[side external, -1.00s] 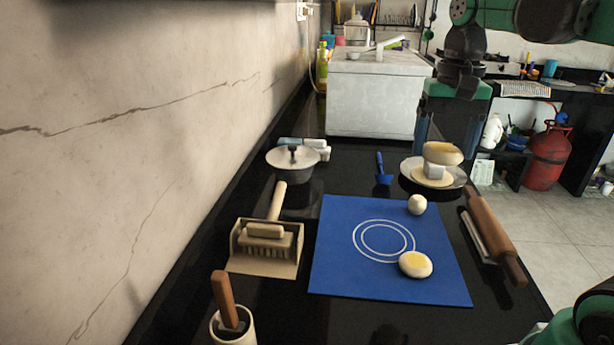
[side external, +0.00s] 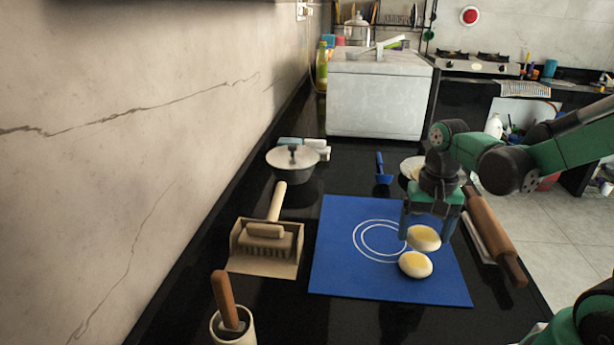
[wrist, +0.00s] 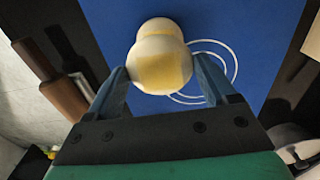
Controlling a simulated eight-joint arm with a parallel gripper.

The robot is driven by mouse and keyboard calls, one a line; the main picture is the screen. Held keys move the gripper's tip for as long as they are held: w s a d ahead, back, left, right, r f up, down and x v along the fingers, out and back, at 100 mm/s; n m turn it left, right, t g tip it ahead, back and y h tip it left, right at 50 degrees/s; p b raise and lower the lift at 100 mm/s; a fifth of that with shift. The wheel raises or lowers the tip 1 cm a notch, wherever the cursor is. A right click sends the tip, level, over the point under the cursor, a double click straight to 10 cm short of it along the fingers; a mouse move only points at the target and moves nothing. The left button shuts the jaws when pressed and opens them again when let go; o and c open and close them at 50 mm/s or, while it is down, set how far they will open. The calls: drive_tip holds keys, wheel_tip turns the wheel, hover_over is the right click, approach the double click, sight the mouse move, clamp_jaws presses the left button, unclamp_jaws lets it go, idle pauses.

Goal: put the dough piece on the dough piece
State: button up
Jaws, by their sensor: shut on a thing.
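My gripper (side external: 427,224) is shut on a round cream dough piece (side external: 424,239) with a yellowish top, holding it over the blue mat. The other dough piece (side external: 416,264), similar in look, lies on the mat just in front of the held one in the side view. The two overlap in the picture, and I cannot tell whether they touch. In the wrist view, the held dough piece (wrist: 164,70) sits between the fingers and partly covers a paler round piece (wrist: 160,27) beyond it. The small white ball is hidden behind my gripper in the side view.
The blue mat (side external: 340,250) with white rings has free room on its left. A rolling pin (side external: 493,232) lies along its right edge. A wooden tool in a tray (side external: 262,265) stands left. A lidded pot (side external: 292,162), blue scoop (side external: 381,170) and partly hidden plate (side external: 408,164) are behind.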

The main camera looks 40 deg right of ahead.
sight(424, 235)
drive_tip(key=shift+f, duration=2.05)
drive_tip(key=shift+f, duration=0.15)
drive_tip(key=o, duration=0.8)
wheel_tip(424, 235, up, 12)
drive_tip(key=shift+f, duration=0.1)
drive_tip(key=shift+a+r, duration=0.15)
drive_tip(key=shift+r, duration=0.05)
drive_tip(key=w+a+f+n+t, duration=0.1)
drive_tip(key=a+n+t, duration=0.6)
drive_tip(key=a+n, duration=0.1)
drive_tip(key=shift+w+n, duration=0.3)
drive_tip(key=shift+n, duration=0.2)
